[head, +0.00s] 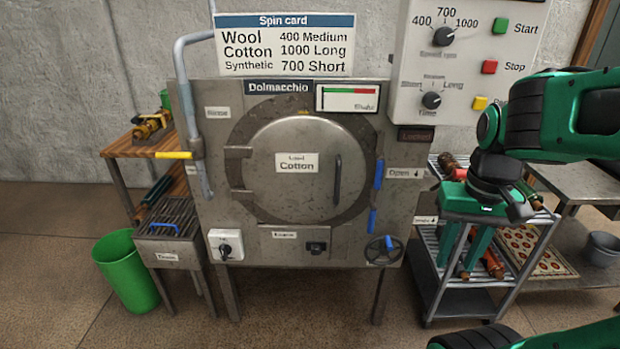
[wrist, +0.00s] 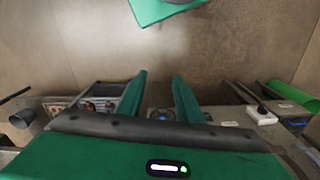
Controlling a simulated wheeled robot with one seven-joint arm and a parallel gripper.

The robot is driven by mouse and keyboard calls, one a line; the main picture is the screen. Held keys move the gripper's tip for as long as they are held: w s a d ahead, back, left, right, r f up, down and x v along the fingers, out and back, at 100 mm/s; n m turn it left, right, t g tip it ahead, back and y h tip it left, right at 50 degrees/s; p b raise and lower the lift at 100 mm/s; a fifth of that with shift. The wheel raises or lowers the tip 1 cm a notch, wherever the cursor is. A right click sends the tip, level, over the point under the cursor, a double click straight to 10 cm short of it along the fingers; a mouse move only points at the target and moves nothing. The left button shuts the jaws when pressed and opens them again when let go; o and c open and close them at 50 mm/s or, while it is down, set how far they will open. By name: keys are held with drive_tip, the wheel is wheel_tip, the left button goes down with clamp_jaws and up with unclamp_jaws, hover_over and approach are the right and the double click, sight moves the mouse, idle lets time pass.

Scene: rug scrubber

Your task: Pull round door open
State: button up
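The round grey door (head: 285,200) sits closed against the front of the large metal machine (head: 215,215) in the head view. A blue-ended lever (head: 378,175) is beside the door's right edge. My gripper (head: 460,272) points down to the right of the machine, apart from the door. Its two green fingers are spread with nothing between them, as the wrist view (wrist: 159,78) also shows. The handle cannot be made out in the wrist view.
A wire cart (head: 480,308) with bottles stands behind my gripper on the right. A green bin (head: 127,272) stands left. Floor in front is clear.

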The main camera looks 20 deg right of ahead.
drive_tip(key=w+r+n+t+h, duration=0.1)
drive_tip(key=w+r+n+t, duration=0.15)
drive_tip(key=w, duration=1.75)
drive_tip(key=n+t, duration=0.2)
approach(339, 174)
drive_tip(key=x, duration=1.3)
drive_tip(key=shift+c, duration=0.4)
drive_tip(key=shift+s, duration=0.1)
clamp_jaws()
